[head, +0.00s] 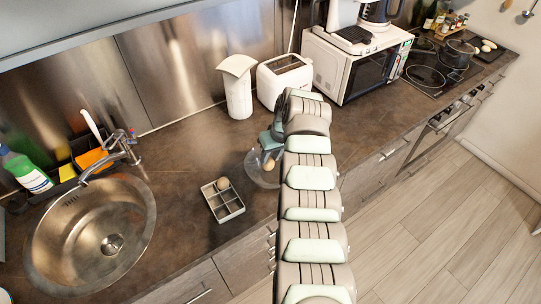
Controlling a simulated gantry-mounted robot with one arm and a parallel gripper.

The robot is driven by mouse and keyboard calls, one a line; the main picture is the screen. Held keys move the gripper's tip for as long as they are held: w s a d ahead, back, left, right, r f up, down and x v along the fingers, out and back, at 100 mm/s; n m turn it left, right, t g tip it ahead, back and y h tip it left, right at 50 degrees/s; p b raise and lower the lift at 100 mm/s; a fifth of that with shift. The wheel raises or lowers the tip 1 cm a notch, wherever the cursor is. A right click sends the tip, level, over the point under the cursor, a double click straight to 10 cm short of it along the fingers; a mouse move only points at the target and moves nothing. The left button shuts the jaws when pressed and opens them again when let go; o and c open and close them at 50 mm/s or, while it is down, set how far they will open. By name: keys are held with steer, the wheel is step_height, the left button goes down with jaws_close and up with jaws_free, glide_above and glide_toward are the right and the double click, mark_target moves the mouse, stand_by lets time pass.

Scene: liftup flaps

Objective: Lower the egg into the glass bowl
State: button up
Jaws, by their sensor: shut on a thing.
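The glass bowl (254,174) is clear and stands on the brown counter, partly hidden behind my arm. My gripper (267,154) points down over the bowl, shut on a brown egg (269,164). The egg shows just under the fingertips, within the bowl's outline. I cannot tell whether it touches the bowl's bottom. Another brown egg (223,184) sits in a back compartment of a small divided tray (228,213) to the left of the bowl.
A steel sink (60,240) is at the left. A white jug (238,92), a toaster (285,78) and a microwave (345,67) stand along the back. The counter (180,170) between sink and tray is clear. My arm covers the counter's front edge right of the bowl.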

mark_target(273, 162)
steer(key=shift+f+b, duration=1.45)
steer(key=shift+f, duration=1.2)
stand_by(0.9)
steer(key=o, duration=0.8)
steer(key=shift+r, duration=0.1)
steer(key=v, duration=1)
steer(key=shift+s+d+r+p, duration=0.1)
steer(key=shift+r+p, duration=0.25)
steer(key=shift+d, duration=0.1)
